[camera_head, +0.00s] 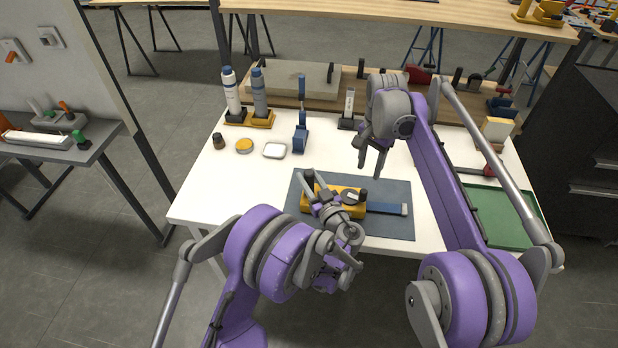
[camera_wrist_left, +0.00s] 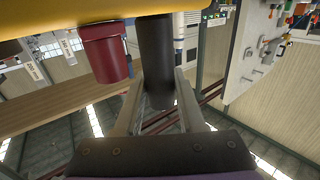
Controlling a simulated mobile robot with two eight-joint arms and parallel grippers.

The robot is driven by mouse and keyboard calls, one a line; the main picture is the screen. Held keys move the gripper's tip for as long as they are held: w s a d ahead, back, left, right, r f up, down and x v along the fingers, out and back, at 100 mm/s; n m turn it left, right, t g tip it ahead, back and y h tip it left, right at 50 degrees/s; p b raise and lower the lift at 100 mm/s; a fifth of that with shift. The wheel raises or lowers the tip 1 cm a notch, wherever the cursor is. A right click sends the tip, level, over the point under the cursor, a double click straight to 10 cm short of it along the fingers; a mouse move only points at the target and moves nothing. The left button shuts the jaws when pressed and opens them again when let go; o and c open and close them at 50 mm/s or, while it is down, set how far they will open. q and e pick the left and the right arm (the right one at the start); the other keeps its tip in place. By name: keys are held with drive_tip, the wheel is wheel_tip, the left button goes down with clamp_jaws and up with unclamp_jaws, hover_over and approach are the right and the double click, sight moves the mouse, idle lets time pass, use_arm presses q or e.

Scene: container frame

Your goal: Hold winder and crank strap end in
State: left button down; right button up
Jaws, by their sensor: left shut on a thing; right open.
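The yellow winder (camera_head: 351,211) lies on the dark grey mat (camera_head: 400,225) near the table's front edge. A blue strap (camera_head: 386,208) runs out of its right side and lies flat. My right gripper (camera_head: 371,170) is open and empty, above the table behind the winder, fingers pointing down. My left wrist hides part of the winder.
A blue upright tool (camera_head: 300,138), a white dish (camera_head: 274,151) and a yellow round tin (camera_head: 244,146) stand behind the mat. Two bottles (camera_head: 232,95) are at back left. A green tray (camera_head: 505,215) is at the right. The white table between mat and dish is clear.

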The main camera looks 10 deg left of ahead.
sight(364, 191)
drive_tip(key=shift+o, duration=0.7)
wheel_tip(364, 191, down, 11)
drive_tip(key=m, duration=3.4)
drive_tip(key=shift+r+m, duration=0.1)
drive_tip(key=shift+m, duration=0.3)
